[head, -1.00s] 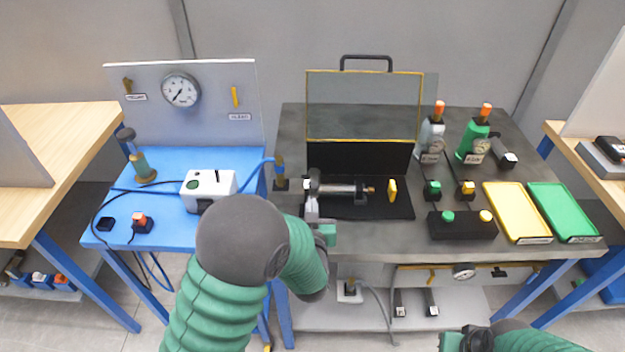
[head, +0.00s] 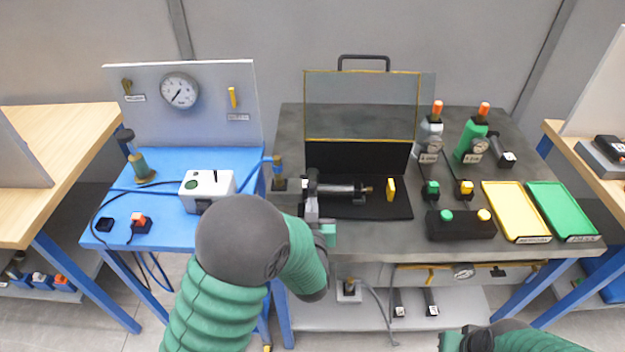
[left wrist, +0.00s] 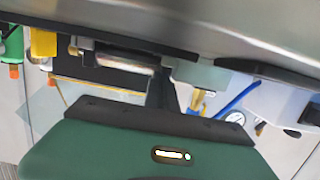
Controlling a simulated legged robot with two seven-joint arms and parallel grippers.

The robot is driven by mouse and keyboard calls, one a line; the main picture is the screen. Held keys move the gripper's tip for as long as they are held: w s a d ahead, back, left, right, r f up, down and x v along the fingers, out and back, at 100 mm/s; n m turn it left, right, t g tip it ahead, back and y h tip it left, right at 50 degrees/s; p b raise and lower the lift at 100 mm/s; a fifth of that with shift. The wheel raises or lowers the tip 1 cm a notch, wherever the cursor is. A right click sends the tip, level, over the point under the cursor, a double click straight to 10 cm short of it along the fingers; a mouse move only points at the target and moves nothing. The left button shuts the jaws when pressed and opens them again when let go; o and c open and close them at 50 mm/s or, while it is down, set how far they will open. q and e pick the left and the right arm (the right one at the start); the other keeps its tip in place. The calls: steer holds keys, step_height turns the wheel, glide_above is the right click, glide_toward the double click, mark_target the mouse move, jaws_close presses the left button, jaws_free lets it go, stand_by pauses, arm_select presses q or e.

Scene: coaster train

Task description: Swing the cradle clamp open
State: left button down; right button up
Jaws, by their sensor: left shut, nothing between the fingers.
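The cradle's black base plate (head: 395,210) lies on the grey table. A metal cylinder (head: 345,190) lies across it, and also shows in the left wrist view (left wrist: 125,61). The clamp (head: 311,186) appears to be the grey upright piece around the cylinder's left end; its exact position is hard to tell. My left gripper (head: 312,208) is shut and empty at the clamp's near side, and my forearm covers the area below it. Contact with the clamp is unclear. My right gripper (head: 464,338) is low at the bottom edge, away from the cradle, its fingers partly cut off.
A clear guard panel (head: 360,105) with a yellow frame stands behind the cradle. A yellow block (head: 391,190) stands right of the cylinder. A black button box (head: 462,226), a yellow tray (head: 516,212) and a green tray (head: 563,212) lie further right.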

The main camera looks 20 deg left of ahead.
mark_target(312, 187)
arm_select(q)
steer(key=shift+r, duration=0.1)
steer(key=shift+w+a+r+p, duration=0.1)
steer(key=shift+w+r+p, duration=0.05)
steer(key=shift+r+p, duration=0.7)
steer(key=shift+w+r+p, duration=0.2)
steer(key=shift+r+p, duration=0.45)
steer(key=shift+r, duration=0.35)
steer(key=shift+w+a+r+p, duration=0.1)
steer(key=shift+w+r+p, duration=0.05)
steer(key=shift+r+p, duration=0.7)
steer(key=shift+w+a+r+p, duration=0.2)
steer(key=shift+w+r+p, duration=0.1)
steer(key=shift+w+r, duration=0.3)
steer(key=shift+w+a+r+p, duration=0.15)
steer(key=shift+w+r+p, duration=0.2)
steer(key=shift+w, duration=0.45)
steer(key=shift+w+a+r+p, duration=0.2)
steer(key=shift+w+r, duration=0.35)
steer(key=shift+w, duration=0.3)
